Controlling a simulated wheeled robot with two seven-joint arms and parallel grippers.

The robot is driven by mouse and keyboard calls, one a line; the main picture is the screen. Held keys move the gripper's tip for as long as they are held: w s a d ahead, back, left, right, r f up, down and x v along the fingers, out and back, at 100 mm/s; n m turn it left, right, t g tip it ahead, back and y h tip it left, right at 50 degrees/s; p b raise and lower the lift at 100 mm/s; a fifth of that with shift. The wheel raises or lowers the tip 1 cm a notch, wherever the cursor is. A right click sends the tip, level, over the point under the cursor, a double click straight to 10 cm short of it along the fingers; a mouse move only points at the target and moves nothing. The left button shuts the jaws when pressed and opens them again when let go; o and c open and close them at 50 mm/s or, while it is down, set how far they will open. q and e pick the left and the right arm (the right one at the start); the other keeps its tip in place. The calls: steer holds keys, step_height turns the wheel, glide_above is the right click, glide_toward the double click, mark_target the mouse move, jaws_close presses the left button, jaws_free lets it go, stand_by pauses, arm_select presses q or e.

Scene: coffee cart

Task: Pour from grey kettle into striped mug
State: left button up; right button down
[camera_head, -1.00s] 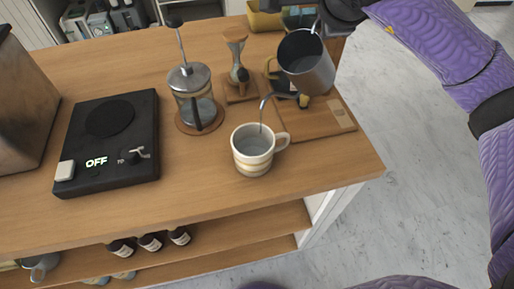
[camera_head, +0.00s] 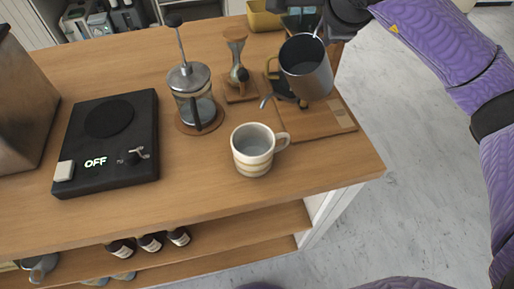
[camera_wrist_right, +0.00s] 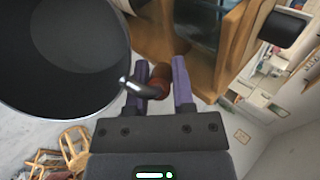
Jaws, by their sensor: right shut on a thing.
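The grey kettle (camera_head: 308,80) is held in the air above the right part of the cart top, its open top tilted toward me in the head view. Its thin spout (camera_head: 268,100) points left, above and behind the striped mug, with no stream showing. The cream mug (camera_head: 252,158) with tan stripes stands upright on the wood and holds greyish liquid. My right gripper (camera_wrist_right: 160,88) is shut on the kettle's handle (camera_wrist_right: 158,78), whose reddish-brown part lies between the fingers. The kettle's dark open top (camera_wrist_right: 65,55) fills the left of the wrist view. My left gripper is out of view.
A French press (camera_head: 190,98) and a wooden stand with glass dripper (camera_head: 239,75) are left of the kettle. A wooden board (camera_head: 318,124) lies below it. A black hotplate (camera_head: 112,145) reading OFF sits at left. Bare wood lies in front of the mug.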

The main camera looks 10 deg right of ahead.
steer(key=shift+a+r, duration=0.1)
steer(key=shift+r, duration=0.25)
steer(key=shift+s+a+r+t+h, duration=0.15)
steer(key=shift+r+t+h, duration=0.15)
steer(key=shift+r+t, duration=0.1)
stand_by(0.4)
steer(key=shift+s+a+r, duration=0.1)
steer(key=shift+a+r, duration=0.05)
steer(key=shift+r, duration=0.15)
steer(key=shift+r, duration=0.1)
stand_by(0.4)
stand_by(1.0)
